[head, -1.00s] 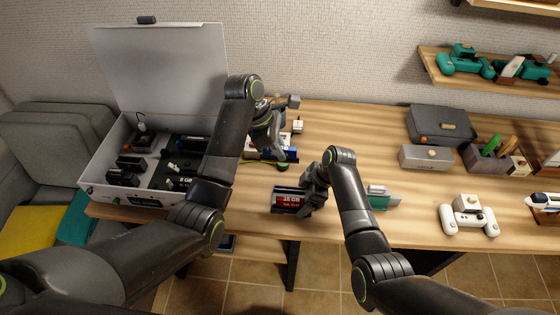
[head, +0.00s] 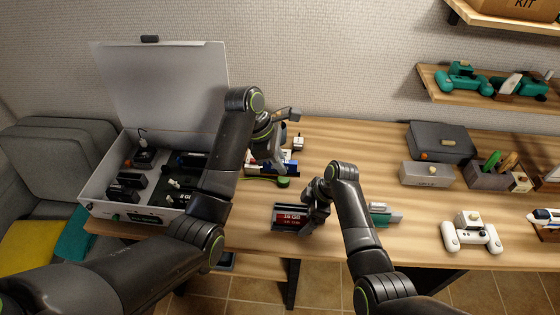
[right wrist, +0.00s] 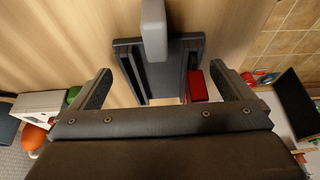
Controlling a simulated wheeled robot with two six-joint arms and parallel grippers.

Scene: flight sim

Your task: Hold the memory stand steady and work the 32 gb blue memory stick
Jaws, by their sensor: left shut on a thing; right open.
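A dark block with a red label reading 16 GB (head: 290,219) stands near the table's front edge. My right gripper (head: 315,208) is at its right side. In the right wrist view my right gripper (right wrist: 168,88) is open, with a dark slotted piece, a grey bar (right wrist: 153,30) and a red part (right wrist: 197,87) between and beyond its fingers. My left gripper (head: 277,133) is shut at the back, near a stand-like group with white, blue and red parts (head: 285,167). My left arm partly hides that group, and what the left gripper grips is unclear. I cannot make out a 32 GB label.
An open white case (head: 104,184) with dark blocks inside stands at the left. A green and grey piece (head: 384,214) lies right of my right arm. A white controller (head: 470,232), grey box (head: 426,174) and dark case (head: 440,142) stand further right.

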